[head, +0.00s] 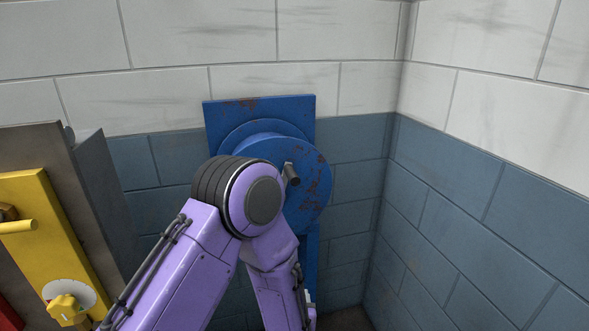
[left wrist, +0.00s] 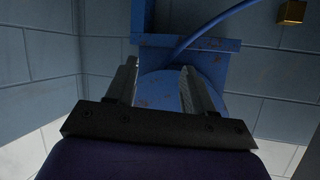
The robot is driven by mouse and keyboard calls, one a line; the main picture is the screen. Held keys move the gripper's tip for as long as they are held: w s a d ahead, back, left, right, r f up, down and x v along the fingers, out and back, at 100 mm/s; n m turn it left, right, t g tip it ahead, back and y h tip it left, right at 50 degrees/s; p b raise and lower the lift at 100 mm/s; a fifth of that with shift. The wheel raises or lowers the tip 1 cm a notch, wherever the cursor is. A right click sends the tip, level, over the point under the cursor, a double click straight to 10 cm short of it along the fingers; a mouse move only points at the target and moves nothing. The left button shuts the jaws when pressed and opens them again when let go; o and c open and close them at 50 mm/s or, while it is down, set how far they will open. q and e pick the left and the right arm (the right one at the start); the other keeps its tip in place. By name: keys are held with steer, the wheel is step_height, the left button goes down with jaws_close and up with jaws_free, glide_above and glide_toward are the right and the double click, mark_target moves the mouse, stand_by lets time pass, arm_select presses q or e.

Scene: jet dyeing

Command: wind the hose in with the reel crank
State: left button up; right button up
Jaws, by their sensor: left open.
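The blue, rust-flecked hose reel (head: 312,190) is mounted on a square blue backplate (head: 300,108) on the wall. Its dark crank handle (head: 292,175) sticks out from the disc's face. My left arm crosses in front of the reel's lower left, and its gripper is not clear in the head view. In the left wrist view, my left gripper (left wrist: 159,68) is open, with the rust-flecked blue reel disc (left wrist: 158,88) showing between and beyond its fingers. No crank handle is discernible between them. A blue hose (left wrist: 205,28) curves across that view. My right gripper is not in view.
A grey cabinet with a yellow panel (head: 30,190), a yellow handle (head: 18,226) and a yellow knob (head: 66,308) stands at the left. Walls meet in a corner right of the reel. A small brass-coloured block (left wrist: 291,12) shows in the left wrist view.

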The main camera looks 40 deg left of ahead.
arm_select(q)
steer(key=w+r+n+t+y, duration=0.1)
steer(key=w+r+y, duration=0.25)
steer(key=r, duration=0.95)
steer(key=n+y+p, duration=0.1)
steer(key=n+y, duration=0.1)
steer(key=y, duration=0.1)
glide_toward(293, 177)
steer(key=w+a+f, duration=0.1)
steer(key=a, duration=0.1)
steer(key=p+x, duration=0.1)
steer(key=x, duration=0.2)
steer(key=p+x, duration=0.1)
steer(key=x, duration=0.3)
steer(key=p+x, duration=0.1)
steer(key=x, duration=0.2)
steer(key=shift+w+d+f+p, duration=0.15)
steer(key=shift+w+p, duration=0.15)
steer(key=shift+w, duration=0.2)
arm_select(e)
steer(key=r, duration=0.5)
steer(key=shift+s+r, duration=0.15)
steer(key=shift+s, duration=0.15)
arm_select(q)
steer(key=shift+c, duration=1)
jaws_close()
steer(key=shift+d, duration=0.15)
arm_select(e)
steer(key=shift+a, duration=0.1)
